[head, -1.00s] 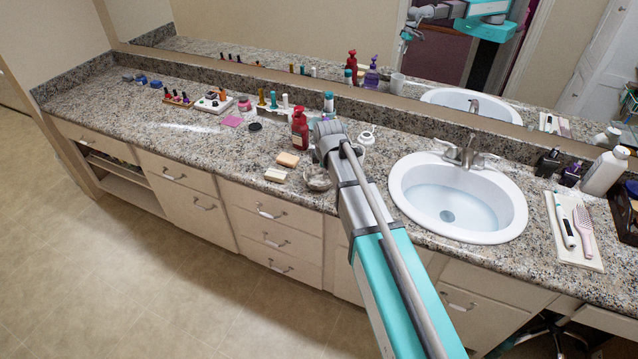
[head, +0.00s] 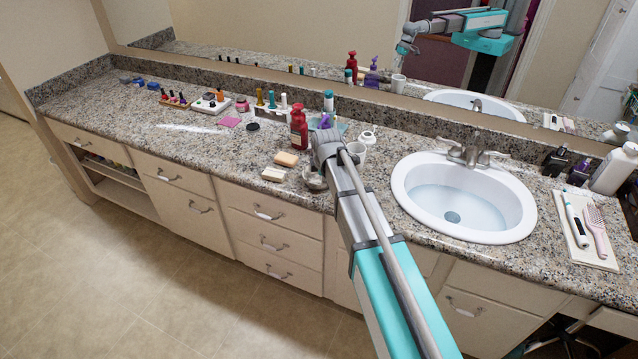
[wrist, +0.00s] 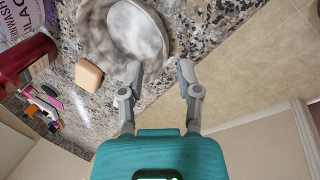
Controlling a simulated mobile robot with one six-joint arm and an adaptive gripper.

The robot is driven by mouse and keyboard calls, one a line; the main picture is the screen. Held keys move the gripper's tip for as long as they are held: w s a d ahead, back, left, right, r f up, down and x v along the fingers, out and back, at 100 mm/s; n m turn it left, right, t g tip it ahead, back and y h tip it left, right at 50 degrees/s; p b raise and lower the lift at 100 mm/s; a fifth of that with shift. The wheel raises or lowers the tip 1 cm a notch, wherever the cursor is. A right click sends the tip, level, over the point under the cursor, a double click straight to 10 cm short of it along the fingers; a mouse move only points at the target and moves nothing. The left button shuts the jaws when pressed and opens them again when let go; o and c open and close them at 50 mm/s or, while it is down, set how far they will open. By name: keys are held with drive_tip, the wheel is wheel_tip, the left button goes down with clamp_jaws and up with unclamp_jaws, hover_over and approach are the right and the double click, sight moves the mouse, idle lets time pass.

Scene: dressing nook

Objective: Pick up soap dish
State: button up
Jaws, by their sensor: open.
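The soap dish (wrist: 92,38) is a round, pale grey, bowl-like dish at the top of the wrist view.
Two soap bars (head: 286,159) (head: 273,174) lie just left of the dish. A red pump bottle (head: 299,128) stands behind them, and a white cup (head: 356,152) stands right of my wrist. The sink (head: 463,198) is farther right. The counter's front edge is close.

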sight(319, 178)
drive_tip(key=shift+f, duration=0.1)
idle(0.3)
drive_tip(key=b+x, duration=0.3)
drive_tip(key=shift+s+f, duration=0.1)
drive_tip(key=shift+s, duration=0.1)
drive_tip(key=shift+b+x, duration=1)
drive_tip(key=shift+x, duration=0.05)
clamp_jaws()
